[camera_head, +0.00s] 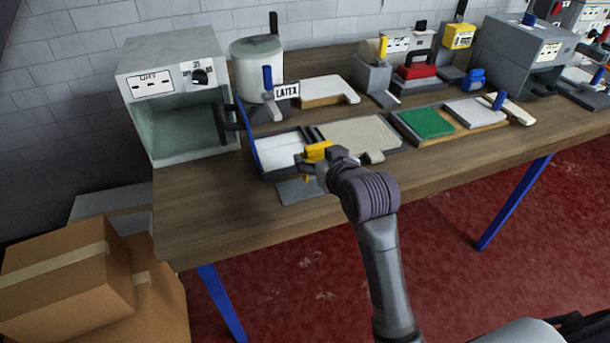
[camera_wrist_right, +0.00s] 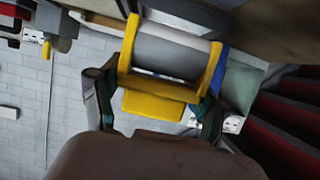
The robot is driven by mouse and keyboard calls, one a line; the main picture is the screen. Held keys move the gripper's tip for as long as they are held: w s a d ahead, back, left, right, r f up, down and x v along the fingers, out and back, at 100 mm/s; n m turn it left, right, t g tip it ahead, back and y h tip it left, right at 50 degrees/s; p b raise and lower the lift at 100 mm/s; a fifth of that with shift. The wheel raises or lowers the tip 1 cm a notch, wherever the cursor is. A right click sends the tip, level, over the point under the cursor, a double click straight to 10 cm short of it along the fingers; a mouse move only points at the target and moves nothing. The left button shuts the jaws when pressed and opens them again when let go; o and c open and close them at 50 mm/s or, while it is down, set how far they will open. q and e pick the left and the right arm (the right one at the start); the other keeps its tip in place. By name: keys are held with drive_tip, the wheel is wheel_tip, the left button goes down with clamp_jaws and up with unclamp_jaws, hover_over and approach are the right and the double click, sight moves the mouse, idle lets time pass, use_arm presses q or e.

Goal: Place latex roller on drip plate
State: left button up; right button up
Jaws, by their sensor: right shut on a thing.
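The latex roller (camera_head: 318,151) has a yellow frame and handle; in the right wrist view its grey cylinder (camera_wrist_right: 172,52) shows between two yellow side arms. My right gripper (camera_head: 313,165) is shut on the yellow handle, with a finger on each side of it in the right wrist view (camera_wrist_right: 155,103). It holds the roller over the front right of the white-bottomed latex tray (camera_head: 277,151). A flat dark grey plate (camera_head: 297,193), which looks like the drip plate, lies in front of the tray, partly below my gripper. Whether the roller touches the tray is unclear. My left gripper is out of view.
A grey dryer box (camera_head: 150,120) stands left of the tray. A latex pot (camera_head: 255,72) stands behind it. A beige rug piece (camera_head: 360,135) and a green pad (camera_head: 427,122) lie to the right. The table's front left is clear.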

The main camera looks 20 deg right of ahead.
drive_tip(key=w+a+f, duration=0.2)
drive_tip(key=w, duration=0.1)
drive_tip(key=shift+w+a+f, duration=0.25)
drive_tip(key=shift+a+f, duration=0.15)
drive_tip(key=shift+f, duration=1.95)
drive_tip(key=shift+f, duration=0.1)
drive_tip(key=o, duration=1.4)
drive_tip(key=shift+f, duration=0.1)
drive_tip(key=shift+r, duration=0.2)
drive_tip(key=v, duration=1.2)
